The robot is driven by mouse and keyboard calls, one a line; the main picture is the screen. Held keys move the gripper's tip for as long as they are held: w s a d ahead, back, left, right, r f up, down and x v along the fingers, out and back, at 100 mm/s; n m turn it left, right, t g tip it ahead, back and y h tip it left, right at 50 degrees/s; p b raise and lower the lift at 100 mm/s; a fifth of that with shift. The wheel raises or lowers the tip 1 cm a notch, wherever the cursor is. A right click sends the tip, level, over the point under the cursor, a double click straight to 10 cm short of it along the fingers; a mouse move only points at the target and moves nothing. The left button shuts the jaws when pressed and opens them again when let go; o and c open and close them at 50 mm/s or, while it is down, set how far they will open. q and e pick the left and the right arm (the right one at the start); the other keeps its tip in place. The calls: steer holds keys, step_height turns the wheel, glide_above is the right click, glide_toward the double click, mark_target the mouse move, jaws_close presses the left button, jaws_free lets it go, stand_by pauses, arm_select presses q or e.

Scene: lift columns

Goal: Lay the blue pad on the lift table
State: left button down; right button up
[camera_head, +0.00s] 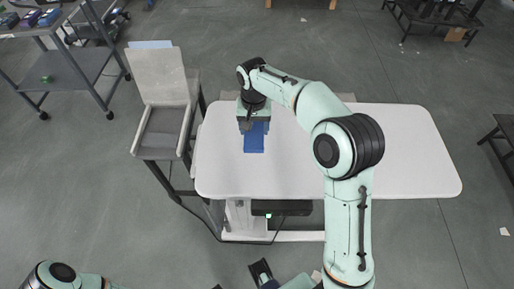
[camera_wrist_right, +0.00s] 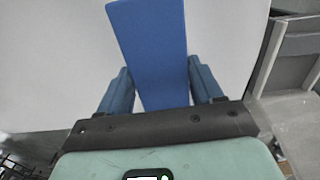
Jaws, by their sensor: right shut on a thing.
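The blue pad (camera_head: 254,143) is at the left part of the white lift table (camera_head: 300,176) in the head view. My right gripper (camera_head: 254,124) points down there and is shut on the pad. In the right wrist view the pad (camera_wrist_right: 152,50) stretches out between the two blue fingers of my right gripper (camera_wrist_right: 160,90). I cannot tell whether the pad touches the white top. A part that may be my left gripper (camera_head: 262,272) shows at the bottom edge; its jaws are not clear.
A grey stand with a tilted pale panel (camera_head: 160,76) adjoins the table's left edge. A grey cart (camera_head: 72,64) stands at the far left, with dark benches at the right. The right half of the white top is bare, partly covered by my right arm.

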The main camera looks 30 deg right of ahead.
step_height(320, 180, down, 12)
steer(key=shift+r+b, duration=0.1)
steer(key=shift+b, duration=0.5)
steer(key=o, duration=1.1)
steer(key=shift+o, duration=0.2)
step_height(320, 180, up, 12)
steer(key=shift+r+p, duration=0.1)
steer(key=shift+p, duration=0.65)
